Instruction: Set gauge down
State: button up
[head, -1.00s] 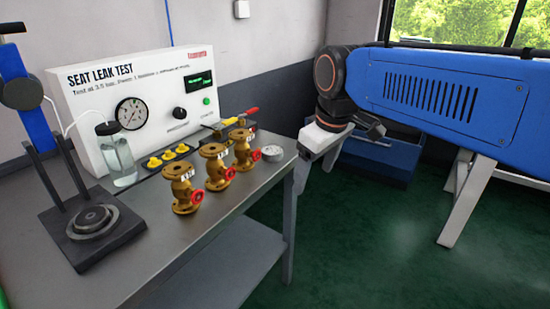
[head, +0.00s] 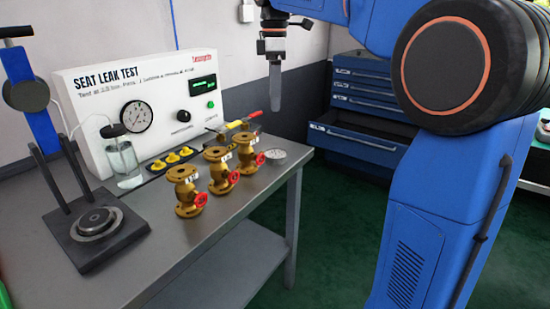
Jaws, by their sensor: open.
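A small round gauge (head: 275,154) with a pale dial lies face up on the grey bench, near its right edge, just right of the brass valves. My gripper (head: 275,104) points down above and behind the gauge, clear of it, with empty space between. Its fingers show side-on as one narrow shape, and nothing shows held in it. Nothing covers the gauge.
Several brass valves with red handwheels (head: 218,170) stand in a row. Behind them are the seat leak test panel (head: 160,105), a glass jar (head: 121,157) and yellow-and-red tools (head: 240,128). A clamp stand (head: 95,235) is at left; a blue drawer cabinet (head: 355,140) has an open drawer.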

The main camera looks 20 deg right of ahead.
aim_at(275, 153)
notch_tip(275, 153, down, 17)
jog(key=shift+f, duration=0.15)
dwell(0.7)
jog(key=c, duration=1.4)
jog(key=shift+o, duration=0.2)
